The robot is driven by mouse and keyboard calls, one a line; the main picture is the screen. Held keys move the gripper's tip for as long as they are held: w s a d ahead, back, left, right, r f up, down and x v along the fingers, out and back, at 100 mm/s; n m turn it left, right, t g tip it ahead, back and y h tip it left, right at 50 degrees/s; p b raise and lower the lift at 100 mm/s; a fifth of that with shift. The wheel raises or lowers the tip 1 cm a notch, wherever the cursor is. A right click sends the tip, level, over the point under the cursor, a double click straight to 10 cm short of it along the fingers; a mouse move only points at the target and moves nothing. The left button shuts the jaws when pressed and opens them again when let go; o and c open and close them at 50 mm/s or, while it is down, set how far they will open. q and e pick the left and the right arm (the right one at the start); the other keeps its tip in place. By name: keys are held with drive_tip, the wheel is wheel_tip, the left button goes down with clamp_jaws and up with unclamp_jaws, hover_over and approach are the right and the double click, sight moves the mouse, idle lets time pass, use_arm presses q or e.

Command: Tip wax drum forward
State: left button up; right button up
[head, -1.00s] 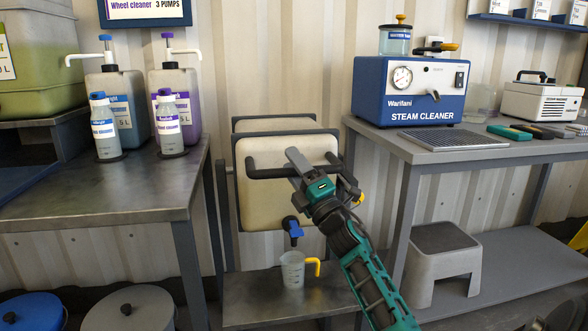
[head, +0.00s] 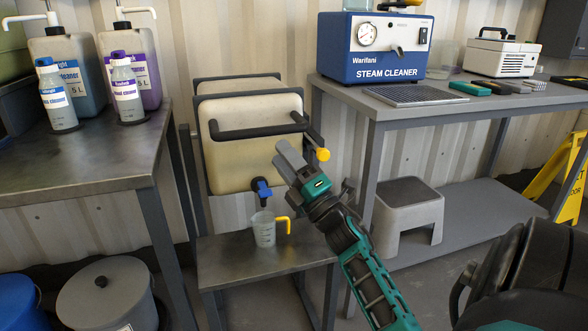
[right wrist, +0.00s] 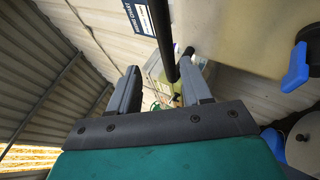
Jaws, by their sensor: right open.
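The cream wax drum (head: 235,163) sits upright in a dark frame between the benches. A black bar handle (head: 250,133) crosses its front, and a blue tap (head: 262,188) is low on its face. A clear jug (head: 263,234) with a yellow handle stands below the tap. My right gripper (head: 284,158) is open in front of the drum's right side, just below the bar's right end. In the right wrist view, the bar (right wrist: 158,32) runs down towards the gap between the open fingers (right wrist: 160,86); whether it lies between them is unclear. My left gripper is out of view.
The right bench (head: 400,112) carries a blue steam cleaner (head: 372,48), with a grey step stool (head: 408,210) below. A yellow-tipped lever (head: 322,154) is close right of my gripper. Lidded buckets (head: 108,295) stand lower left.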

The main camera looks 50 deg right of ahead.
drive_tip(key=shift+v, duration=1.7)
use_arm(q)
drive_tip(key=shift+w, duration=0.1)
use_arm(e)
drive_tip(key=s+a+f+m+g, duration=0.1)
drive_tip(key=a+f+m+g, duration=0.6)
drive_tip(key=a+f+m, duration=0.7)
drive_tip(key=s+a+f+m+g+y+p, duration=0.1)
drive_tip(key=s+a+f+m+g+y, duration=0.15)
drive_tip(key=s+a+f, duration=0.4)
drive_tip(key=s+a+f+m+g+y, duration=0.1)
drive_tip(key=s+a+f+g+y, duration=0.2)
drive_tip(key=a, duration=0.7)
use_arm(q)
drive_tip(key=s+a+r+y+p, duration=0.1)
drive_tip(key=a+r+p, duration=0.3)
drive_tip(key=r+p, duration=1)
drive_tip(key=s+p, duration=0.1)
drive_tip(key=p, duration=0.5)
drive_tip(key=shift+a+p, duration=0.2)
drive_tip(key=shift+p, duration=0.1)
use_arm(e)
drive_tip(key=s+d+r+h, duration=0.1)
drive_tip(key=d+r, duration=0.1)
drive_tip(key=r, duration=0.5)
drive_tip(key=s+d+r+g+h, duration=0.1)
drive_tip(key=s+d+r, duration=0.1)
drive_tip(key=r, duration=0.4)
drive_tip(key=shift+d+r+h, duration=0.35)
drive_tip(key=shift+d, duration=0.2)
